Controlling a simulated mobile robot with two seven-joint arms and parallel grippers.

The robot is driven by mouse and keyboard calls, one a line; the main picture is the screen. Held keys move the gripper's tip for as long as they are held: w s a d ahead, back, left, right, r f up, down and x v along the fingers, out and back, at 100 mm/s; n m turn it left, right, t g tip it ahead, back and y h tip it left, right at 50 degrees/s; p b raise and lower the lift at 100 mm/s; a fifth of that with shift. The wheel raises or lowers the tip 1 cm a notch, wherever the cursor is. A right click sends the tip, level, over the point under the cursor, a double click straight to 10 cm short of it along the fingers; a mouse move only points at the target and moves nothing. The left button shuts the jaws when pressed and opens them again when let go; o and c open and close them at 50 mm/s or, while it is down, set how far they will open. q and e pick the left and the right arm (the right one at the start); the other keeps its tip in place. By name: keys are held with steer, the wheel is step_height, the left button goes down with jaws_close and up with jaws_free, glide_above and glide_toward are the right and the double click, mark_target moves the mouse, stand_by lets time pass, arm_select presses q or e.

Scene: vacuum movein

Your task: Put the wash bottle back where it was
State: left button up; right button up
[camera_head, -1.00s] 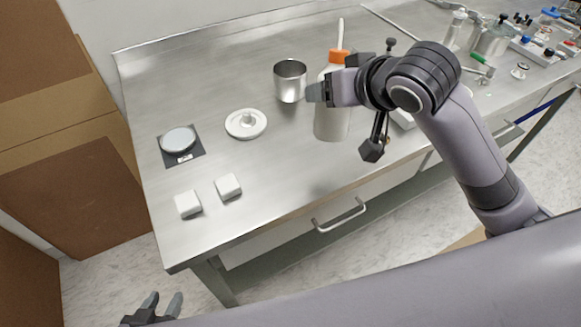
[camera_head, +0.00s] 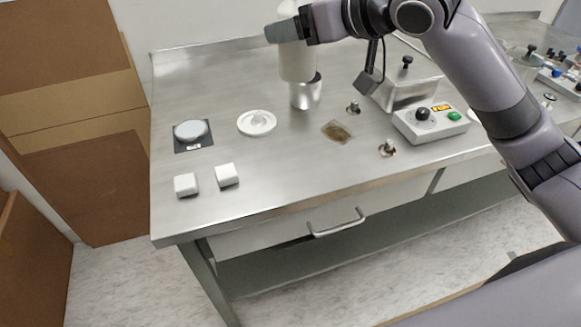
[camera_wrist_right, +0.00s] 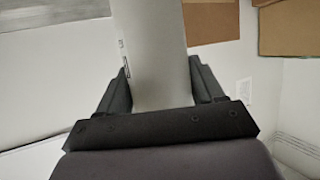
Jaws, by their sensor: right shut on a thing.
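The wash bottle (camera_head: 298,62) is a white bottle held upright in my right gripper (camera_head: 290,30). Its top is cut off by the upper edge of the head view, and its lower end overlaps the metal cup in the picture. In the right wrist view the bottle body (camera_wrist_right: 155,50) stands between the two dark fingers of the gripper (camera_wrist_right: 163,85), which is shut on it. The bottle appears raised above the steel table (camera_head: 270,185). My left gripper is outside the head view.
The metal cup (camera_head: 306,95) stands just below the bottle in the picture. A white lid (camera_head: 257,123), a small scale (camera_head: 192,132), two white blocks (camera_head: 186,184) (camera_head: 227,175) and a brown patch (camera_head: 337,131) lie on the table. A control box (camera_head: 432,124) with knobs stands right. The table front is clear.

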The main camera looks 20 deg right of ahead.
steer(key=shift+a+r, duration=0.1)
steer(key=shift+r, duration=0.05)
steer(key=shift+f, duration=0.3)
step_height(320, 180, down, 19)
steer(key=b, duration=0.2)
steer(key=shift+f+b, duration=0.1)
steer(key=shift+b, duration=0.2)
steer(key=shift+f, duration=0.1)
steer(key=o, duration=0.7)
